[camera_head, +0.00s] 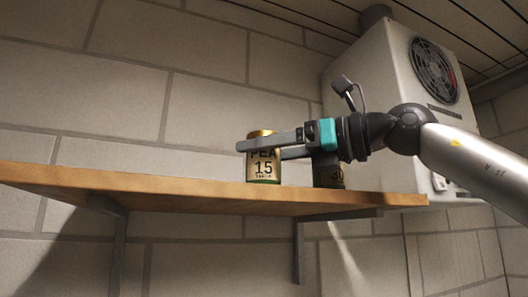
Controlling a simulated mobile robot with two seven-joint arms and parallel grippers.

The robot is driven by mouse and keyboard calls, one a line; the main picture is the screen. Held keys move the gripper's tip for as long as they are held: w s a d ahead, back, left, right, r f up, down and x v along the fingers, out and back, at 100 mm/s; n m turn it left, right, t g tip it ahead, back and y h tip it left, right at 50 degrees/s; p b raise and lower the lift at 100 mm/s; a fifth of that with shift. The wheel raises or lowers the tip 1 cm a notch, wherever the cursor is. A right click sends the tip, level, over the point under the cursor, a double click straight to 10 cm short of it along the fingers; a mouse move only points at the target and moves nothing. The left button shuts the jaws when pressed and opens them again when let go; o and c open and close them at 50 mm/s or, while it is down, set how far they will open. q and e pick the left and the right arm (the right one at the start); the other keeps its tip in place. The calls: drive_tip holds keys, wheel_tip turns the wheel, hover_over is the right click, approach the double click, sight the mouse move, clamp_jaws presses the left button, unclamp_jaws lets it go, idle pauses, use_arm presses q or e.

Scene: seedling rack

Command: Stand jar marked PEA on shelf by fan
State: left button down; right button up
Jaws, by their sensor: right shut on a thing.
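The jar marked PEA (263,172) has a cream label reading PEA 15 and a gold lid. It is upright at the wooden shelf (150,190), with its base at the shelf's front edge line; I cannot tell whether it touches the board. My right gripper (262,147) comes in from the right and is shut on the jar near its top. The fan (433,70) is a dark round grille in a pale box on the wall, to the right of the jar and higher. My left gripper is not in view.
A dark jar (328,178) stands on the shelf just right of the PEA jar, partly hidden behind my right gripper. The shelf's left part looks clear. Metal brackets (299,250) hold the shelf from below against the block wall.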

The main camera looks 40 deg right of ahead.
drive_tip(key=o, duration=1.4)
drive_tip(key=shift+o, duration=0.2)
drive_tip(key=b+v, duration=0.2)
drive_tip(key=v, duration=1)
drive_tip(key=shift+b, duration=0.3)
